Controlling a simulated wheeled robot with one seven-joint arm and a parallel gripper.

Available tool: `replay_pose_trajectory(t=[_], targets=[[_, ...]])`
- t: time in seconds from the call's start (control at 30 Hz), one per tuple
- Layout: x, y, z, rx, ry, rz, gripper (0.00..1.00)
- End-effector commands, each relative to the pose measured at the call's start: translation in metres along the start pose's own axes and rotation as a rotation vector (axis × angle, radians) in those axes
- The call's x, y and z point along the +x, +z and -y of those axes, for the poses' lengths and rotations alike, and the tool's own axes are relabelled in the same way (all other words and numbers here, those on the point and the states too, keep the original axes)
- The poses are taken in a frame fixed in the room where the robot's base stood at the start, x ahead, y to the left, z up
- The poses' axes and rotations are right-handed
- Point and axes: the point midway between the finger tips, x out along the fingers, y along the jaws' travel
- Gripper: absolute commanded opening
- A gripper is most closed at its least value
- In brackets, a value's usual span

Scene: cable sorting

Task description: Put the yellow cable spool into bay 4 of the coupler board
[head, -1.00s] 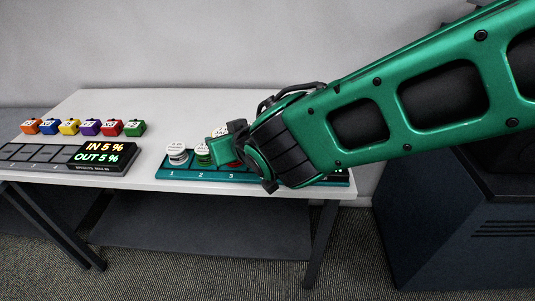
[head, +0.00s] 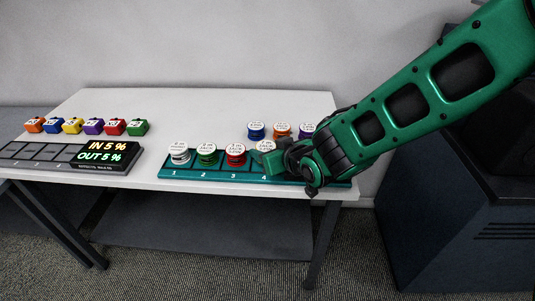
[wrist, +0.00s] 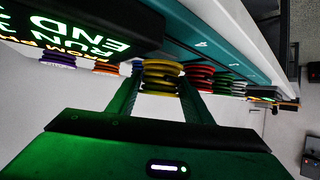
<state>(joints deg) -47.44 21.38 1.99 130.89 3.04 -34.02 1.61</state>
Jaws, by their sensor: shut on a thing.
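The yellow cable spool (wrist: 162,76) sits between the two fingers of my gripper (wrist: 160,90) in the wrist view, and the fingers are shut on it. In the head view my gripper (head: 268,160) is at bay 4 of the teal coupler board (head: 210,174), and the spool's white top (head: 266,146) shows beside the red spool. The spool looks upright, its top about level with its neighbours. Its underside is hidden, so I cannot tell whether it touches the board. The number 4 shows on the board (wrist: 203,44) in the wrist view.
White (head: 180,154), green (head: 207,156) and red (head: 236,156) spools stand in bays 1 to 3. Blue (head: 256,131), orange (head: 282,131) and purple (head: 306,131) spools stand behind. A display (wrist: 90,30) is close by in the wrist view. Coloured blocks and a lit panel (head: 105,154) are left.

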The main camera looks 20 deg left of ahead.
Motion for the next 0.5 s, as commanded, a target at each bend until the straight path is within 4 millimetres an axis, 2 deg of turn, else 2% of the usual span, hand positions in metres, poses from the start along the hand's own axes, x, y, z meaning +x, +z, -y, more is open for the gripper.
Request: replay_pose_trajectory(t=[0.1, 0.43, 0.47, 0.5], targets=[[0.0067, 0.0121, 0.0005, 0.0, -0.001, 0.001, 0.2], [0.008, 0.0139, 0.0002, 0.0, 0.0, -0.001, 0.2], [0.0082, 0.0145, 0.0002, 0.0, 0.0, -0.001, 0.48], [0.0081, 0.0141, 0.0002, 0.0, 0.0, -0.001, 0.58]])
